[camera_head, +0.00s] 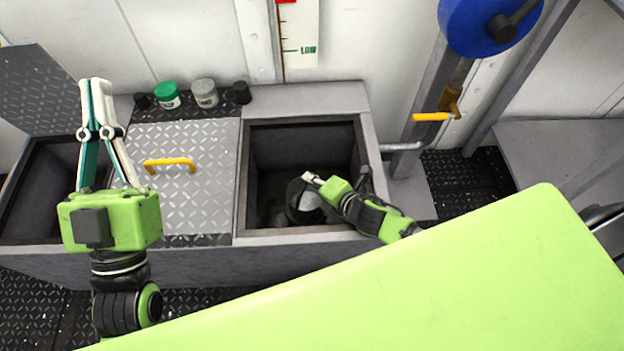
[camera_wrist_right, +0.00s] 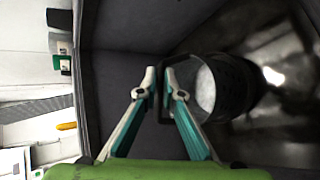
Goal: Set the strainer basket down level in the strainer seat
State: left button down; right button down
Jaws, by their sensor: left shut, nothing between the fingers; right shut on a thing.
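The strainer basket (camera_head: 303,205) is a dark round pail with a pale inside, low in the open square well (camera_head: 301,130). My right gripper (camera_head: 310,178) reaches into the well from the right, shut on the basket's handle. The right wrist view shows the fingertips (camera_wrist_right: 158,74) together at the dark handle, with the basket (camera_wrist_right: 238,88) beyond them. I cannot make out the strainer seat; the well bottom is dark, with shiny patches. I cannot tell whether the basket touches the bottom or is level. My left gripper (camera_head: 95,84) is shut and empty, above the left side of the bench.
The well's walls stand close around my right arm. Left of it is a tread-plate cover (camera_head: 205,195) with a yellow handle (camera_head: 170,163). A green-lidded jar (camera_head: 167,95) and a grey jar (camera_head: 205,93) stand behind. A blue wheel (camera_head: 480,22) hangs at upper right.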

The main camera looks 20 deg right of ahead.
jog(key=shift+f, duration=0.3)
jog(key=c, duration=2.1)
grip_release()
pick_arm(q)
jog(key=shift+s+a+r+t+h, duration=0.1)
jog(key=shift+s+r+t+h, duration=0.3)
jog(key=shift+s+r, duration=0.4)
pick_arm(e)
jog(key=shift+f, duration=0.1)
pick_arm(q)
jog(key=shift+f, duration=0.1)
pick_arm(e)
jog(key=shift+s, duration=0.1)
